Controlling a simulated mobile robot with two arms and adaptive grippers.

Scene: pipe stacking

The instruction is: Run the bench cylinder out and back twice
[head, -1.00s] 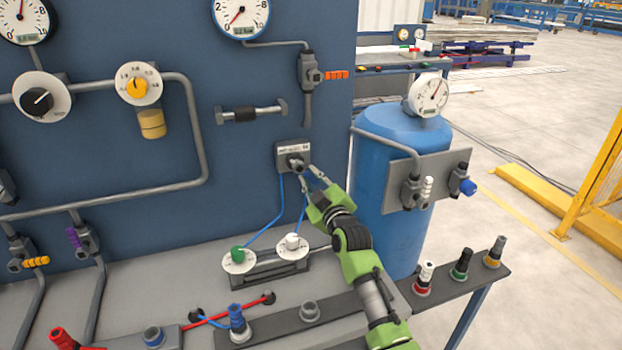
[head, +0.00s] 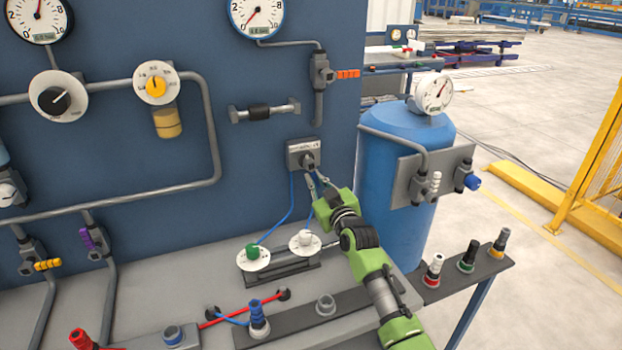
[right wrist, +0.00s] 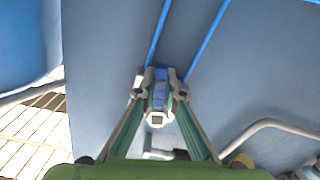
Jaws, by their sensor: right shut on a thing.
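The bench cylinder (head: 287,270) lies low on the grey bench, partly hidden behind two round white dials. One dial has a green knob (head: 252,251), the other a white knob (head: 305,238). Blue hoses run up from them to a grey valve box (head: 298,146) on the blue panel. My right gripper (head: 317,183) is just below the valve's dark lever (head: 308,160). In the right wrist view its two fingers (right wrist: 158,95) are shut on the lever, a grey-and-blue piece between the tips. My left gripper is out of view.
A blue tank (head: 395,215) with a gauge stands right of the panel, close to my right arm. A dark rail (head: 462,275) with coloured fittings lies along the front right. Red and blue hoses (head: 240,312) lie on the bench front.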

